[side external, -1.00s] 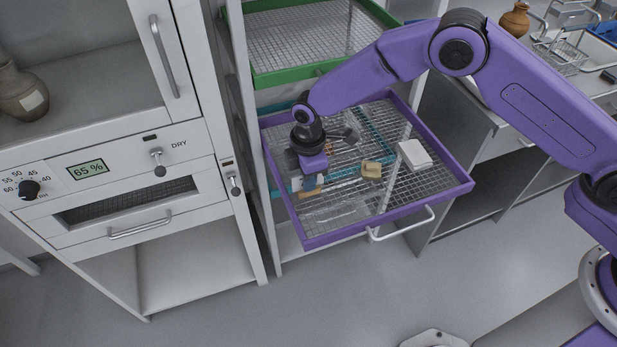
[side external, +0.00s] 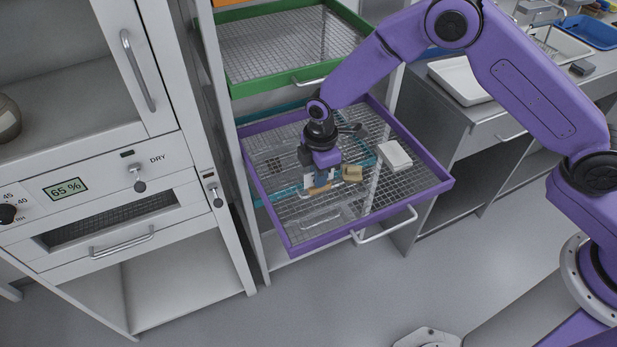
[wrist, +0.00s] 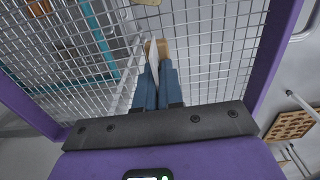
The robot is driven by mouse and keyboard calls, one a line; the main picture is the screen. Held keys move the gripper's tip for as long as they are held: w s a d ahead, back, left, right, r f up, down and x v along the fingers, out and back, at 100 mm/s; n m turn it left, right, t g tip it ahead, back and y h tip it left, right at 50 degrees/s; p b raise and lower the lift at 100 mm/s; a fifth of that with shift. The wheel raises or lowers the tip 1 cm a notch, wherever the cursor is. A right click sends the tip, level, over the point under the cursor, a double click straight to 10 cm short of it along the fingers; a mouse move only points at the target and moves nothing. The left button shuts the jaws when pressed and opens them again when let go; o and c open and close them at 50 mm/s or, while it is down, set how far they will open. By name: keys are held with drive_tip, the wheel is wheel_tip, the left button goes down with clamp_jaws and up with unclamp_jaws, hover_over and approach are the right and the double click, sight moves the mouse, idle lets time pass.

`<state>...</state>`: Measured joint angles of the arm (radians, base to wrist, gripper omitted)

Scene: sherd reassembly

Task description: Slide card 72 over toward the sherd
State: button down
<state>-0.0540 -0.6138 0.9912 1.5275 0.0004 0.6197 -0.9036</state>
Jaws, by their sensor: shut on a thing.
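My gripper (side external: 319,181) is low over the purple-framed mesh tray, with its two blue fingers (wrist: 158,88) pointing down. It is shut on a thin white card (wrist: 152,62), which stands out between the fingertips in the wrist view. No number can be read on it, so I cannot confirm it is card 72. A tan sherd (side external: 352,173) lies on the mesh just right of the gripper. In the wrist view a tan piece (wrist: 162,48) shows just beyond the card; whether they touch is unclear. The fingers hide part of the mesh.
The purple tray (side external: 270,130) is pulled out of the rack, with a white box (side external: 394,155) at its right side. A clear piece (side external: 318,216) lies near the front. A green-framed tray (side external: 290,83) is above. Mesh at the front right is bare.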

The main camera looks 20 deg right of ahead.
drive_tip(key=shift+s+d+f, duration=0.15)
drive_tip(key=shift+d+f, duration=0.05)
drive_tip(key=shift+d, duration=0.65)
drive_tip(key=c, duration=1.2)
unclamp_jaws()
drive_tip(key=shift+a, duration=0.1)
drive_tip(key=shift+r, duration=0.2)
drive_tip(key=shift+r, duration=0.25)
wheel_tip(320, 180, up, 17)
drive_tip(key=shift+f, duration=0.2)
